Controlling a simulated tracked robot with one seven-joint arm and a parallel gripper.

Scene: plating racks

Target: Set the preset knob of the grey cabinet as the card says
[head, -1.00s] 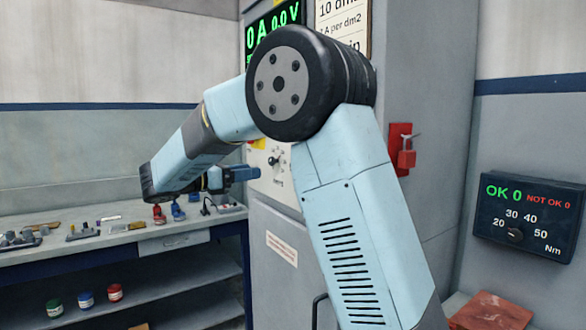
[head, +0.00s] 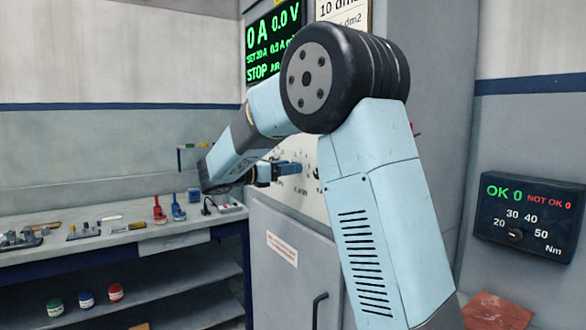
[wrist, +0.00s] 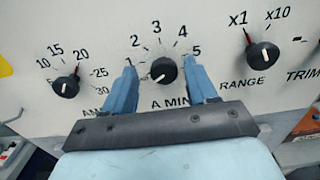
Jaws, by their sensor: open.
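The grey cabinet (head: 290,232) has a pale knob panel, partly behind my arm. In the wrist view, my gripper (wrist: 160,68) is open, its blue fingers on either side of the middle knob (wrist: 163,71), marked 1 to 5 above "A MIN". I cannot tell whether they touch it. The pale mark on this knob points lower left. The amps knob (wrist: 66,86), marked 5 to 30, is at left. The RANGE knob (wrist: 262,54), x1 and x10, is at right. No knob in view is labelled preset. The card (head: 343,12) is cut off; "10" and "dm2" show.
The cabinet display (head: 272,42) reads 0 A, 0.0 V, STOP, with a small set line. A workbench (head: 170,240) with small tools and clamps stands at left. A dark torque box (head: 527,220) is on the right wall. A door handle (head: 318,310) is below.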

